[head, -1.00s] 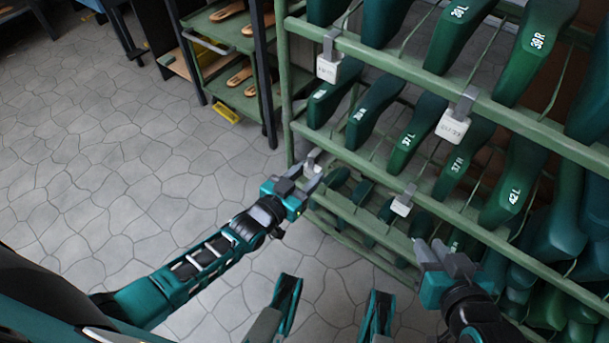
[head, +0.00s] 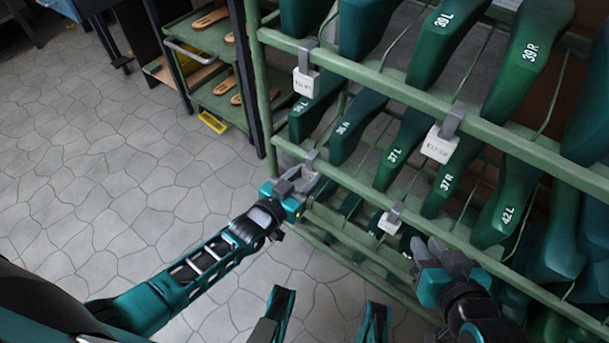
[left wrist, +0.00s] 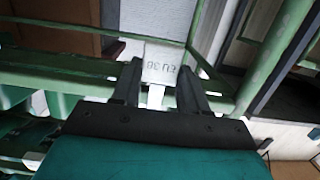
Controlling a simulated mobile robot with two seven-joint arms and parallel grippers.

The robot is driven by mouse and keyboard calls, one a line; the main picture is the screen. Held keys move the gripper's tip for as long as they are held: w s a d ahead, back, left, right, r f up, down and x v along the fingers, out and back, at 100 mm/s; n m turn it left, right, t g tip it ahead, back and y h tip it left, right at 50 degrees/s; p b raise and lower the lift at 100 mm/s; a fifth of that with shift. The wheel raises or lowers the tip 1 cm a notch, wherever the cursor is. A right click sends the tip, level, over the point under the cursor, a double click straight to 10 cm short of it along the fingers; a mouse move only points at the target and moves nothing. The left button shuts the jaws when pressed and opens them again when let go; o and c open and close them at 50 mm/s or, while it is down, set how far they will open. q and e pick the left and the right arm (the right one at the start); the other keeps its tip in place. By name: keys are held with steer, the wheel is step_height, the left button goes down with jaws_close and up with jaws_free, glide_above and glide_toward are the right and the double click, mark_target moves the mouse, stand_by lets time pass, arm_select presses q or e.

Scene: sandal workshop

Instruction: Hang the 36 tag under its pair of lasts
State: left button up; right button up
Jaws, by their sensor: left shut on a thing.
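My left gripper (head: 306,181) is shut on a small white tag, the 36 tag (left wrist: 160,68), at the rack's lower front rail, near its left end. In the left wrist view the tag is between the fingers, its print upside down and seeming to read EU 36. A grey hook (head: 310,157) shows above the fingers at the rail; I cannot tell if it rests on it. The green 36 lasts, one marked L (head: 303,110) and one marked R (head: 345,130), lie on the tier above. My right gripper (head: 446,254) is before the rack at right, its finger gap unclear.
Other white tags hang on the rails: upper left (head: 305,83), upper middle (head: 439,146) and lower rail (head: 389,222). Lasts 37 L, 37 R and 42 L lie to the right. A green shelf cart (head: 215,103) with soles stands left of the rack.

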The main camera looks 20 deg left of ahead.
arm_select(q)
steer(key=o, duration=1.2)
steer(key=shift+s, duration=0.1)
